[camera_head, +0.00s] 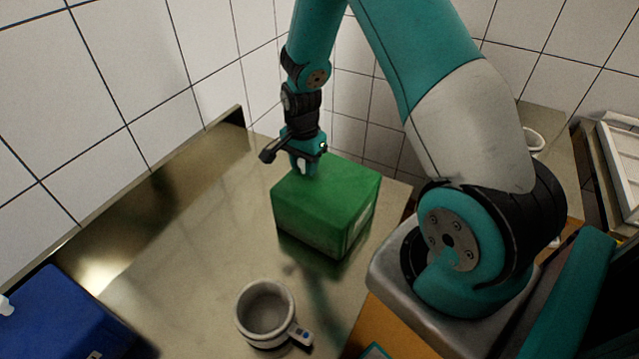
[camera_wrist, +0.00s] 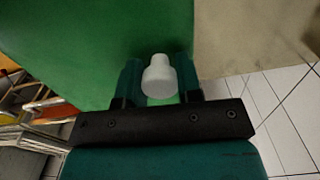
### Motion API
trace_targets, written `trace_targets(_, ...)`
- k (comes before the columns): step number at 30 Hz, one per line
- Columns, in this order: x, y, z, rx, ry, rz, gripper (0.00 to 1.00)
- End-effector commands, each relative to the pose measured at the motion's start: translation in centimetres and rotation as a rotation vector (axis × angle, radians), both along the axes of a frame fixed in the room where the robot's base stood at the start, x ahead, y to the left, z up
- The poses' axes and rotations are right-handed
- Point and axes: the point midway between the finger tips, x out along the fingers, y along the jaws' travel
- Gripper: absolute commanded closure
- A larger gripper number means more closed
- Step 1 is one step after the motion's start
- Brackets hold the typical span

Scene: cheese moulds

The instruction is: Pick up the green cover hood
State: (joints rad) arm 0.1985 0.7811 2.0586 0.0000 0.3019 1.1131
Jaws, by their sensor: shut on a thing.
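The green cover hood (camera_head: 325,203) is a box-shaped green block at the middle of the metal table in the head view. Its flat green top fills much of the upper left of the wrist view (camera_wrist: 90,45). My gripper (camera_head: 302,168) points down at the hood's top, near its back left part. In the wrist view my gripper (camera_wrist: 159,80) is shut on a white knob (camera_wrist: 158,76) that stands on the hood. The hood looks level. A dark reflection shows below its front; I cannot tell whether it touches the table.
A grey-white mug-like vessel (camera_head: 266,312) with a handle stands on the metal table (camera_head: 190,235) in front of the hood. A blue box (camera_head: 65,315) with a white knob is at the lower left. Tiled walls close off the back. The table's left middle is clear.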

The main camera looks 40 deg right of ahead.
Motion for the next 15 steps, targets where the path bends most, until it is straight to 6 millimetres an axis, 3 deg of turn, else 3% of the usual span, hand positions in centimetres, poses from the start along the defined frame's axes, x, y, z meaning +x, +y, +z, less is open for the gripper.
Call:
trace_targets(8, 0.1, 0.0, 1.5, -0.001, -0.004, 0.0, 1.0)
trace_targets(11, 0.1, 0.0, 3.1, -0.001, -0.007, 0.0, 1.0)
trace_targets(15, 0.2, 0.0, 7.3, -0.002, -0.012, 0.0, 1.0)
